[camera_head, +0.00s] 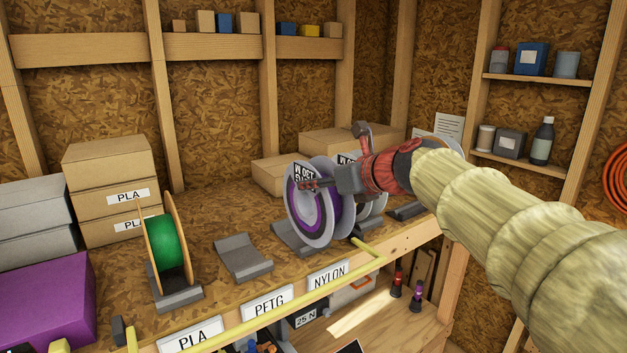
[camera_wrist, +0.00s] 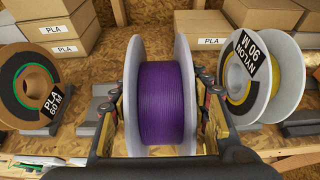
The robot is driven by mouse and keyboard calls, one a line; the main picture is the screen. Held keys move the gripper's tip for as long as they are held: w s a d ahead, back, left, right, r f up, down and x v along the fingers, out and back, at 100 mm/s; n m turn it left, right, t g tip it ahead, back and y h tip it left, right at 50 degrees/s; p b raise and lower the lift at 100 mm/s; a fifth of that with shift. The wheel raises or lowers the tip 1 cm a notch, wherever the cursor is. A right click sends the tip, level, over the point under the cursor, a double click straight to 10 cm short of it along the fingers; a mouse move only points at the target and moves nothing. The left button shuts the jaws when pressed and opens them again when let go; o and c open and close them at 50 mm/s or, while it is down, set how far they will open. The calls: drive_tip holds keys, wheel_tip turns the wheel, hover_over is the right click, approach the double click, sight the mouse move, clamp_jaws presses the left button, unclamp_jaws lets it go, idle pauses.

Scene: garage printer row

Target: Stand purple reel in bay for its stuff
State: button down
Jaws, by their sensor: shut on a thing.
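My gripper (camera_head: 322,185) is shut on the purple reel (camera_head: 303,215), which has pale grey flanges and stands upright. In the wrist view the purple reel (camera_wrist: 168,105) sits between the two fingers, its lower part hidden. A black and white label on its flange is partly covered by a finger and hard to read. In the head view the reel overlaps a grey cradle (camera_head: 284,233) behind the NYLON sign (camera_head: 328,276); I cannot tell whether it touches anything below. The grey cradle (camera_head: 243,258) behind the PETG sign (camera_head: 267,303) is empty.
A green reel (camera_head: 166,243) stands in the cradle behind the PLA sign (camera_head: 193,336). A yellow reel labelled NYLON (camera_wrist: 250,78) stands close right of the purple reel. Another grey cradle (camera_head: 406,211) lies farther right. Cardboard boxes (camera_head: 105,190) stand at the back.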

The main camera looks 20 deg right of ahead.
drive_tip(key=s+d+b, duration=0.1)
drive_tip(key=s+d, duration=0.2)
drive_tip(key=s, duration=0.8)
drive_tip(key=shift+s+d+b, duration=0.3)
drive_tip(key=shift+d, duration=0.05)
drive_tip(key=shift+r, duration=0.1)
idle(1.4)
